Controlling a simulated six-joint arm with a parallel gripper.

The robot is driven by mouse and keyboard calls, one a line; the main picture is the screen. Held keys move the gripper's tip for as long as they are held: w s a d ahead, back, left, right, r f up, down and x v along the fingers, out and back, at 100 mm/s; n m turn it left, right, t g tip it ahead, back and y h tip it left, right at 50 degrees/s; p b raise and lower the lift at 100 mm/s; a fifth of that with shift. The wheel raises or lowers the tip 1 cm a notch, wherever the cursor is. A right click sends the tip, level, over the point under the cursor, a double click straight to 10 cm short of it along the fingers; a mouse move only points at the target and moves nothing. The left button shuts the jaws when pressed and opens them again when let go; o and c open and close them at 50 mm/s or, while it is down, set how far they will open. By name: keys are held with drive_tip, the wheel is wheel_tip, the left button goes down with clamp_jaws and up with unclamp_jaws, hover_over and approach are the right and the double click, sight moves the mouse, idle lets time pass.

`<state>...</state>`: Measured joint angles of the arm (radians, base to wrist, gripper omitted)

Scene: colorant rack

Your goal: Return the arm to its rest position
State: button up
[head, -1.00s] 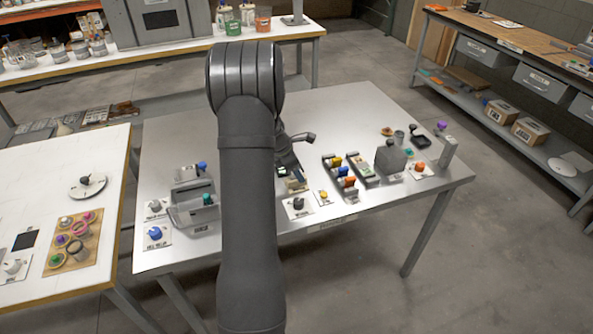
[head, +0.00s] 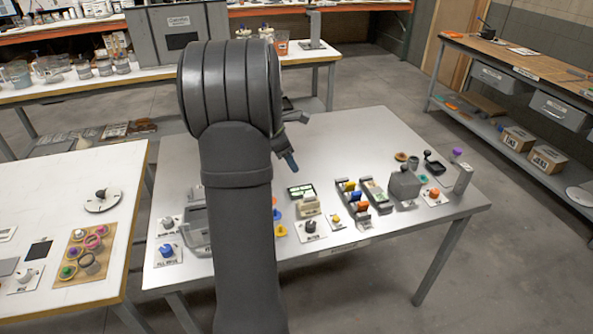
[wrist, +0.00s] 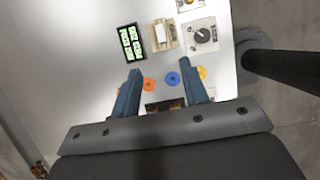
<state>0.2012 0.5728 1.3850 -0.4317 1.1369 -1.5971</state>
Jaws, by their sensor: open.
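My gripper (wrist: 160,85) shows in the wrist view with its two blue-grey fingers apart and nothing between them. It is above the metal table (head: 340,135), pointing down. In the head view my dark arm rises through the middle of the picture, and one fingertip of my gripper (head: 291,160) shows at its right side. The arm hides part of the left half of the table. Small orange, blue and yellow discs lie on the table below the fingers; the blue disc (wrist: 172,78) is between the fingertips in the wrist view, but well below them.
A black display (head: 301,191) and a beige device (head: 308,205) stand mid-table. A rack of coloured-cap items (head: 352,196) and a grey block (head: 404,187) are to the right. A white table (head: 120,175) stands at left. The back of the metal table is clear.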

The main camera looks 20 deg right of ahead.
sight(310, 195)
drive_tip(key=shift+a+r, duration=0.2)
drive_tip(key=shift+r, duration=0.2)
drive_tip(key=x, duration=1.7)
drive_tip(key=shift+d+f, duration=0.1)
drive_tip(key=shift+f, duration=0.15)
drive_tip(key=shift+r, duration=0.25)
drive_tip(key=v, duration=1.7)
drive_tip(key=x, duration=1.7)
wheel_tip(310, 195, up, 8)
drive_tip(key=shift+r, duration=0.15)
